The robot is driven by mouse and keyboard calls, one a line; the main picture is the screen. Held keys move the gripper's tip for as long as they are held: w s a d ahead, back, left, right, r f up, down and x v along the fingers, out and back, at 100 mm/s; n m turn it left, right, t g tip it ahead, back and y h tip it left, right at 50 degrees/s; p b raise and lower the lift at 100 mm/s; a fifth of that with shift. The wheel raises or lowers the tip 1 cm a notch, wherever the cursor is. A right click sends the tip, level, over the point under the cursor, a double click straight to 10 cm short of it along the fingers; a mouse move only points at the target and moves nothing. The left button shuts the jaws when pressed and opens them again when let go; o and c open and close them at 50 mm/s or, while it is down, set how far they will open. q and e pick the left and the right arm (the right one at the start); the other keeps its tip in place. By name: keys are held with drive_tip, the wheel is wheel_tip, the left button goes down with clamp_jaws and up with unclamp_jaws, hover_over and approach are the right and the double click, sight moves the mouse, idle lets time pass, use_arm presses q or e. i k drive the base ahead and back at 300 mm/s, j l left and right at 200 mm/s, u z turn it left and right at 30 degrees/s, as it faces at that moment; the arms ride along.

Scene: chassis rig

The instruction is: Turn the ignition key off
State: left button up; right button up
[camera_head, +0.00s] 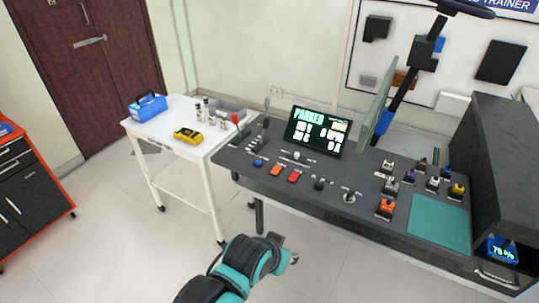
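The dark grey console (290,205) stands across the middle and right. A silver switch with a small upright piece (350,196) sits near its front edge; it looks like the ignition key, but its turned position is too small to read. A black knob (319,184) is just left of it. A black and teal arm of mine comes in from the bottom left of centre, and I take it as my left. Its gripper end (286,250) is low in front of the console, apart from it; its fingers are unclear. My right gripper is out of view.
A lit display (317,130) reading "PARKED" stands at the console's back. A white cart (180,145) adjoins on the left. Floor in front is open.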

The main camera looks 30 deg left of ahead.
sight(349, 194)
drive_tip(key=i+l, duration=0.15)
drive_tip(key=i, duration=0.3)
drive_tip(key=i+l, duration=0.15)
drive_tip(key=i, duration=0.3)
drive_tip(key=u, duration=0.05)
